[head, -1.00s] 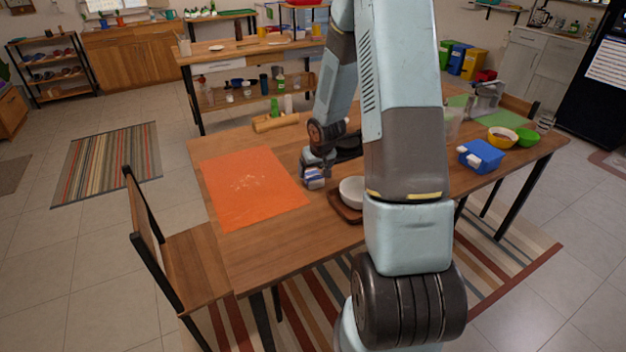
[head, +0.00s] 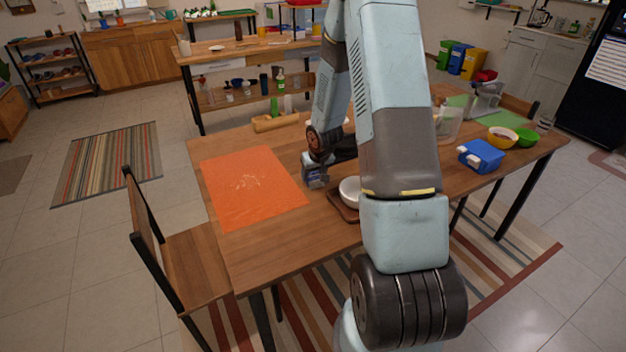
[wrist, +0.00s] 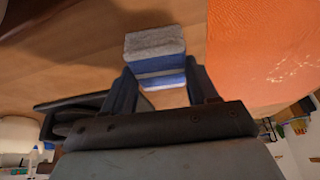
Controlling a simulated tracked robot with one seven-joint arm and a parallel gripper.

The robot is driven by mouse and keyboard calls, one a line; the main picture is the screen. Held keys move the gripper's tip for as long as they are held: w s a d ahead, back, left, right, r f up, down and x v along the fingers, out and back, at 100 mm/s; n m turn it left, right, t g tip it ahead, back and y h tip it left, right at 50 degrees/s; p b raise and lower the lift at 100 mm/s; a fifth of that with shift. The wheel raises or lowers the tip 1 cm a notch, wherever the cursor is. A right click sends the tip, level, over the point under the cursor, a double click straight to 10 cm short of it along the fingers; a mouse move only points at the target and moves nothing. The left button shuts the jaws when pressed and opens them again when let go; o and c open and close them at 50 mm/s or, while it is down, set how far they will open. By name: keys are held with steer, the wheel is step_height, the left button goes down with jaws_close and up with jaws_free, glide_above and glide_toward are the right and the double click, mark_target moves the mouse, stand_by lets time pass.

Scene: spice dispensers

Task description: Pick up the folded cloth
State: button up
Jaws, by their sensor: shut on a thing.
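The folded cloth (wrist: 156,54), grey, blue and white in layers, is between the two fingers of my gripper (wrist: 163,88) in the wrist view. The fingers are shut on it from both sides, and its outer part sticks out beyond the fingertips. In the head view my gripper (head: 315,183) is over the wooden table (head: 265,243), between the orange mat and the white bowl. The cloth is mostly hidden by the gripper there. I cannot tell for sure how far it is off the table.
The orange mat (head: 240,205) with white powder lies left of the gripper. A white bowl (head: 349,191) on a wooden board (head: 339,207) stands close on the right. A rolling pin (head: 276,122) lies behind. A blue box (head: 481,156) stands far right. The table's front left is clear.

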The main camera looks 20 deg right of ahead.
steer(key=c, duration=0.3)
steer(key=shift+c, duration=0.2)
step_height(320, 180, up, 28)
stand_by(0.5)
steer(key=o, duration=0.5)
steer(key=c, duration=0.4)
